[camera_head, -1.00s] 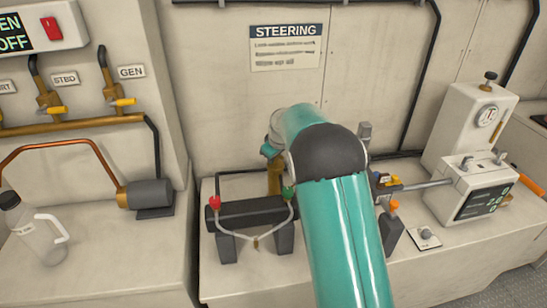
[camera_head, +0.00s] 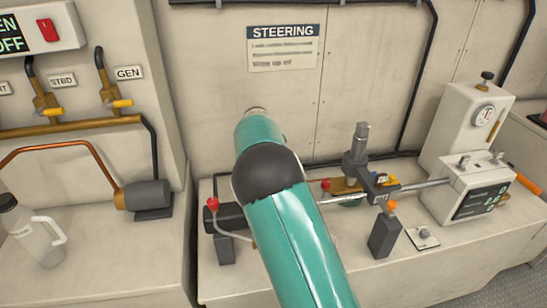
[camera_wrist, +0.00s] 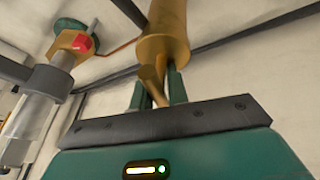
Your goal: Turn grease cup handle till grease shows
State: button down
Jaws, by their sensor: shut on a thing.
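In the wrist view, the brass grease cup (camera_wrist: 168,38) hangs in front of my gripper, its round body at the top centre. A narrow brass handle (camera_wrist: 153,86) runs down from it between my gripper's two green fingers (camera_wrist: 156,88), which are shut on it. I see no grease in this view, and part of the handle is hidden behind the dark gripper bar. In the head view, my teal arm covers my gripper and the grease cup.
Right of my arm stand a grey post (camera_head: 357,150), a brass fitting (camera_head: 345,187) with a red cap and a steel rod (camera_head: 420,187) running to a white box (camera_head: 468,188). A dark block (camera_head: 383,236) stands nearer. A bottle (camera_head: 35,235) is at left.

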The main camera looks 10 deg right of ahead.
jog(key=m+g+h, duration=0.1)
jog(key=m, duration=0.2)
jog(key=shift+s+d+m, duration=0.1)
jog(key=shift+d+m, duration=0.05)
jog(key=shift+m, duration=0.25)
jog(key=m+g, duration=0.1)
jog(key=m, duration=0.2)
jog(key=shift+s+d+m+g, duration=0.1)
jog(key=shift+s+m+g, duration=0.05)
jog(key=shift+m+g, duration=0.2)
jog(key=m+g, duration=0.1)
jog(key=m, duration=0.2)
jog(key=shift+s+m+g, duration=0.15)
jog(key=shift+m+g, duration=0.1)
jog(key=shift+g, duration=0.1)
jog(key=shift+s+m+g, duration=0.15)
jog(key=shift+m+g, duration=0.45)
jog(key=shift+m, duration=0.8)
jog(key=c, duration=1.4)
grip_release()
